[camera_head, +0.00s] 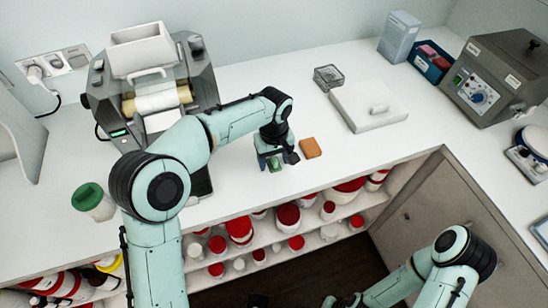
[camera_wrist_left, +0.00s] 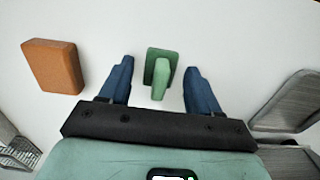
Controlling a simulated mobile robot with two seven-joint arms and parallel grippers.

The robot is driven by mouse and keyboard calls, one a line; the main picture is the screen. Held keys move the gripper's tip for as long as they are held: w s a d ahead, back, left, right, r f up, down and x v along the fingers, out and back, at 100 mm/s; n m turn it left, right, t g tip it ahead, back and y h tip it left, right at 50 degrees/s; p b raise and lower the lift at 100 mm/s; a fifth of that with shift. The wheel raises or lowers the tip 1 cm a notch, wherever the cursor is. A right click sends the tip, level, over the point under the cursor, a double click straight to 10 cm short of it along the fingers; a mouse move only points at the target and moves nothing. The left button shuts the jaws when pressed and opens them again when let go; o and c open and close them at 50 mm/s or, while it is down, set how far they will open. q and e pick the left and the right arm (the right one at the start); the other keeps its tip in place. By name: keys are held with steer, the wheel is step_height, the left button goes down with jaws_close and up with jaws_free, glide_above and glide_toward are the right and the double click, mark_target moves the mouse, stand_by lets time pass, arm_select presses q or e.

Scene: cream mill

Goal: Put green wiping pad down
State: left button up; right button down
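The green wiping pad (camera_wrist_left: 160,70), a flat green block with a raised grip, is on the white worktop in the left wrist view. It stands between the two blue fingers of my left gripper (camera_wrist_left: 159,85), with a clear gap on each side. In the head view the left gripper (camera_head: 277,160) is low over the counter near its front edge, with the green pad (camera_head: 273,164) partly hidden at its fingers. My right arm is at the bottom right of the head view; its gripper cannot be made out clearly.
An orange-brown block (camera_head: 310,148) lies close beside the left gripper. A roller mill (camera_head: 155,85) stands behind my left arm. A white board (camera_head: 368,106), a wire basket (camera_head: 328,77) and a green-lidded jar (camera_head: 92,201) are on the counter. Shelves with red-lidded jars (camera_head: 289,214) are below.

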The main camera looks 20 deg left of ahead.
mark_target(276, 159)
arm_select(q)
steer(key=shift+r, duration=0.1)
step_height(276, 159, up, 13)
steer(key=p, duration=0.2)
steer(key=shift+d+r, duration=0.15)
steer(key=shift+d, duration=0.1)
arm_select(e)
steer(key=shift+w+r, duration=0.35)
steer(key=shift+r, duration=0.3)
steer(key=shift+w+r, duration=0.35)
steer(key=shift+r, duration=0.25)
arm_select(q)
steer(key=shift+s, duration=0.1)
arm_select(e)
steer(key=shift+s, duration=0.1)
